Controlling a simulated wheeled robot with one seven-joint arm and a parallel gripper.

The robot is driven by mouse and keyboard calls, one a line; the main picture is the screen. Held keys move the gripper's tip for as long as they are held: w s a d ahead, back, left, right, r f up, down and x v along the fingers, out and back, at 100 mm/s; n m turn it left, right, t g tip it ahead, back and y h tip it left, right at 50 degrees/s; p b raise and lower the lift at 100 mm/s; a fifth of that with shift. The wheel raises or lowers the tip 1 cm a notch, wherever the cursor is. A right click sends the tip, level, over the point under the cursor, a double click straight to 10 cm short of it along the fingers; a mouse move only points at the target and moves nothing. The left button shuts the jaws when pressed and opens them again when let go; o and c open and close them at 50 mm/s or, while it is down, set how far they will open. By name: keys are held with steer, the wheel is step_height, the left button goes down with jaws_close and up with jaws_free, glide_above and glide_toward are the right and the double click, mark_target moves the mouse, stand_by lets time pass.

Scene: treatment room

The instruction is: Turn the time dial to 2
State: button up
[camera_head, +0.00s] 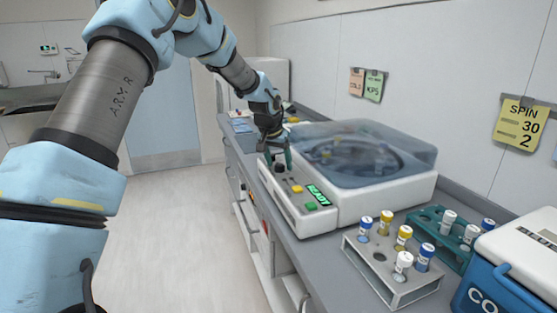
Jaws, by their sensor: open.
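The centrifuge (375,198) stands on the counter with its see-through lid (370,150) down. Its sloped front panel (300,213) carries dark knobs, a yellow button (296,188), a green button (311,206) and a display (318,195) reading READY. A dark knob (280,168) shows right below my gripper (276,158), at the panel's far end. My gripper is open, pointing down over that end. Its fingers partly hide the knobs there. I cannot tell whether they touch a knob, which one is the time dial, or where it points.
A yellow note (520,124) on the wall reads SPIN 30 2. A blue cooler (500,285) stands at the right. Floor left of the counter is clear.

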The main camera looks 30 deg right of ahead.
steer(key=shift+f, duration=0.1)
jaws_close()
stand_by(0.6)
